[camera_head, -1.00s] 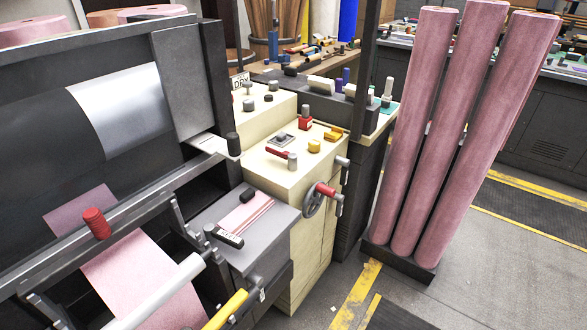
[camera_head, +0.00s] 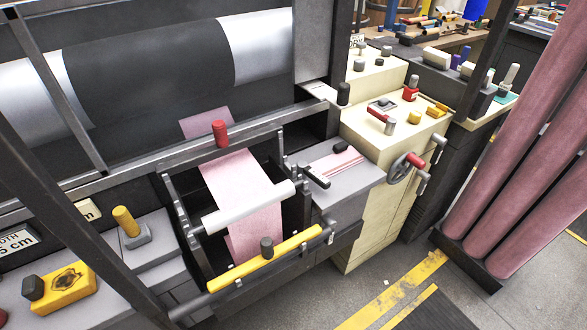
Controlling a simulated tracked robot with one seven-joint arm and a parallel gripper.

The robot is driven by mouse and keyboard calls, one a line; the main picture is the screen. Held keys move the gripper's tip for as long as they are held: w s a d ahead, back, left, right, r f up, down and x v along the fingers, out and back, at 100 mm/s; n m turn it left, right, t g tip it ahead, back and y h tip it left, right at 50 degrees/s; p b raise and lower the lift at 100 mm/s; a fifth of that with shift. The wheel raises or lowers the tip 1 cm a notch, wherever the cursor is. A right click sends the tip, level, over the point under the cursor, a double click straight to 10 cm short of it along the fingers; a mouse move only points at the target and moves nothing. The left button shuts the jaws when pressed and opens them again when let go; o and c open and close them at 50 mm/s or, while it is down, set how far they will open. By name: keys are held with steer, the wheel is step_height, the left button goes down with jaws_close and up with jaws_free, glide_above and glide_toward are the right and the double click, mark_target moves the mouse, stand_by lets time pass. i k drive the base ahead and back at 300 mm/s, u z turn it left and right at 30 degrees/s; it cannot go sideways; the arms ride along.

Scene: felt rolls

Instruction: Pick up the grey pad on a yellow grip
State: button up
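A grey pad (camera_head: 138,237) with an upright yellow grip (camera_head: 125,221) stands on a grey ledge (camera_head: 150,258) at the lower left of the head view. The grip leans slightly to the left and its top is free. My gripper is not in view, so I cannot tell whether it is open or holds anything.
A dark diagonal bar (camera_head: 85,235) crosses just left of the pad. A yellow block (camera_head: 66,289) lies further left. To the right are a yellow bar (camera_head: 262,260), a white roller (camera_head: 250,207) with pink felt (camera_head: 237,178), and a cream cabinet (camera_head: 375,165). Pink rolls (camera_head: 530,150) stand at the right.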

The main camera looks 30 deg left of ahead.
mark_target(134, 236)
steer(key=z, duration=0.8)
steer(key=i, duration=0.1)
steer(key=u, duration=2.3)
steer(key=k, duration=0.85)
steer(key=u, duration=0.2)
steer(key=i, duration=0.85)
